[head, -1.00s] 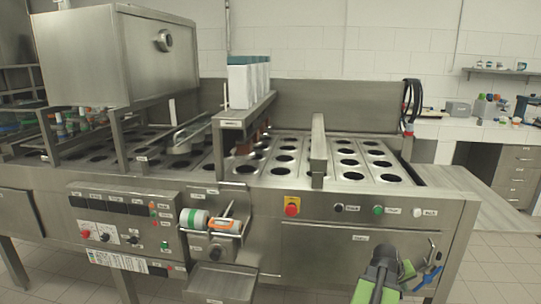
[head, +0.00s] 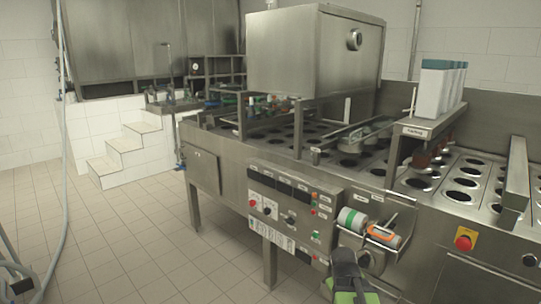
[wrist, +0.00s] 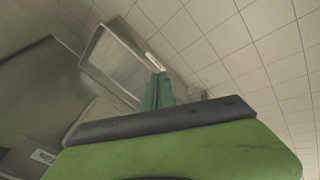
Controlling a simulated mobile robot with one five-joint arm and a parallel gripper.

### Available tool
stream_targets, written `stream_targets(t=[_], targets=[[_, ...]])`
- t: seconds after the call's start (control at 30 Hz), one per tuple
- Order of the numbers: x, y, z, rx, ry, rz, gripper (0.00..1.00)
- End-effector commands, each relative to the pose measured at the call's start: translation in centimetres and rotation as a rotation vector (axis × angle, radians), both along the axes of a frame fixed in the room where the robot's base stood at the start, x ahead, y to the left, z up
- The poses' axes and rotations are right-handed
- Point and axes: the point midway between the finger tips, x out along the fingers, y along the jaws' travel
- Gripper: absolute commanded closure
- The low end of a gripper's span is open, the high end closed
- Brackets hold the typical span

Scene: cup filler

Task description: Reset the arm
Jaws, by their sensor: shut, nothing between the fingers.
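My gripper shows in the wrist view (wrist: 158,78) as narrow dark-green fingers, together and with nothing visible between them, beyond a dark bar and a broad green body. In the head view, part of my green and dark arm end (head: 348,280) shows at the bottom edge, in front of the cup filler (head: 225,170). The fingertips are not clear there. In the wrist view, a metal tray (wrist: 112,65) lies beyond the fingers, seen at a slant; I cannot tell how far apart they are.
The control panel (head: 290,210), a green-and-white roll (head: 352,218) and a red emergency button (head: 464,241) are on the machine's front. White steps (head: 130,150) stand at the back left. A hose (head: 62,170) hangs at the left. The tiled floor (head: 140,235) is open left of the machine.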

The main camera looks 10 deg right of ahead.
Motion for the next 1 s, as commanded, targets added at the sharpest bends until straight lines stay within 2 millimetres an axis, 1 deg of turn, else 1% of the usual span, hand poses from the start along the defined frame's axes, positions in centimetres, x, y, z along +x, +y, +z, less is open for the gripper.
stream_targets(t=[0.03, 0.07, 0.1, 0.17, 0.2, 0.23, 0.27, 0.3, 0.37, 0.4, 0.43, 0.47, 0.5, 0.67, 0.77, 0.87, 0.9, 1.0], targets=[[0.5, 3.5, -0.2, 0.023, 0.011, 0.034, 1.00], [0.5, 5.4, -0.3, 0.038, 0.020, 0.048, 1.00], [0.6, 7.8, -0.5, 0.059, 0.031, 0.064, 1.00], [0.4, 11.1, -0.8, 0.087, 0.050, 0.084, 1.00], [0.1, 13.1, -0.9, 0.108, 0.066, 0.094, 1.00], [-0.2, 14.6, -1.0, 0.123, 0.078, 0.098, 1.00], [-0.6, 15.9, -1.2, 0.139, 0.092, 0.099, 1.00], [-1.2, 17.7, -1.3, 0.164, 0.113, 0.096, 1.00], [-2.9, 19.7, -1.6, 0.216, 0.163, 0.051, 1.00], [-4.6, 20.2, -1.8, 0.266, 0.215, -0.025, 1.00], [-5.8, 20.5, -1.8, 0.297, 0.257, -0.088, 1.00], [-6.1, 20.2, -1.2, 0.302, 0.266, -0.137, 1.00], [-5.9, 20.1, 1.1, 0.298, 0.260, -0.126, 1.00], [-5.8, 20.0, 5.6, 0.297, 0.258, -0.124, 1.00], [-5.8, 20.0, 9.0, 0.296, 0.257, -0.123, 1.00], [-5.8, 20.0, 13.2, 0.295, 0.256, -0.121, 1.00], [-5.8, 20.0, 15.0, 0.295, 0.256, -0.121, 1.00], [-5.8, 20.0, 18.8, 0.296, 0.255, -0.121, 1.00]])
